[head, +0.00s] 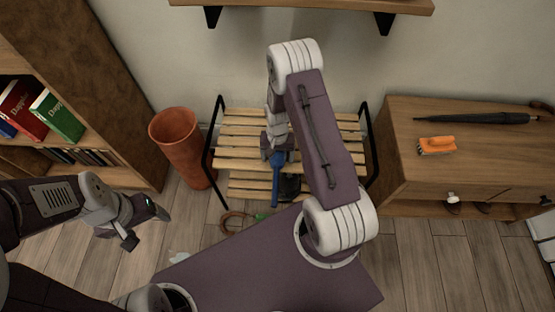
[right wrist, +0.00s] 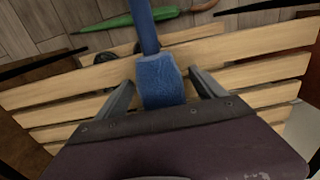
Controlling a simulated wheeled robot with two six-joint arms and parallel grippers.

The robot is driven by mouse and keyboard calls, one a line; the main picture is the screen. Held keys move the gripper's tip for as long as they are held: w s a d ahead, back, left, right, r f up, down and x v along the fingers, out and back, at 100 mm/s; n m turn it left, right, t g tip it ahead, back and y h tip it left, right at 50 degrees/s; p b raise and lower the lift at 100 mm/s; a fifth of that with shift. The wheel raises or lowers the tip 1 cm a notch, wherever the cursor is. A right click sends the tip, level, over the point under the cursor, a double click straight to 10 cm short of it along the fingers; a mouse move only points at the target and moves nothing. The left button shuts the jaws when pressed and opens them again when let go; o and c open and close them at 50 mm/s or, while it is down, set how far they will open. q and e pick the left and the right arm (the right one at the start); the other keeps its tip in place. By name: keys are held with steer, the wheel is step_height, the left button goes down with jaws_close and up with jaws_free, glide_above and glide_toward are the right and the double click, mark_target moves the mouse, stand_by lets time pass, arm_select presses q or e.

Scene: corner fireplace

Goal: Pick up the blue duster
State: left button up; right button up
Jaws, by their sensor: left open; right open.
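The blue duster (head: 276,186) lies on the slatted wooden rack in the head view, its handle pointing towards me. In the right wrist view the fuzzy blue head of the duster (right wrist: 160,80) lies between the two fingers, and the handle runs up out of the picture. My right gripper (head: 278,152) is open over the duster head, with a gap showing beside each finger; it also shows in the right wrist view (right wrist: 162,92). I cannot tell its exact height over the slats. My left gripper (head: 146,225) is open and empty, off to the left above the floor.
The slatted rack (head: 240,141) has black metal side frames. A terracotta pot (head: 180,145) stands left of it, beside a bookshelf (head: 130,120). A wooden cabinet (head: 400,150) at right carries an orange brush (head: 436,146) and a black umbrella (head: 485,118). A wall shelf (head: 320,5) hangs above.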

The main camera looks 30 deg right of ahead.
steer(key=shift+r, duration=0.1)
steer(key=c, duration=1.7)
steer(key=shift+o, duration=0.2)
steer(key=shift+r+p, duration=0.35)
steer(key=shift+r, duration=0.25)
steer(key=r, duration=0.1)
steer(key=r+p, duration=0.1)
steer(key=s+r+p, duration=0.1)
steer(key=r, duration=0.1)
steer(key=shift+d, duration=0.25)
steer(key=s+d+r+p, duration=0.3)
steer(key=s+d+r, duration=0.2)
steer(key=s, duration=0.4)
steer(key=shift+s+r+p, duration=0.2)
steer(key=shift+r+p, duration=0.15)
steer(key=shift+r, duration=0.05)
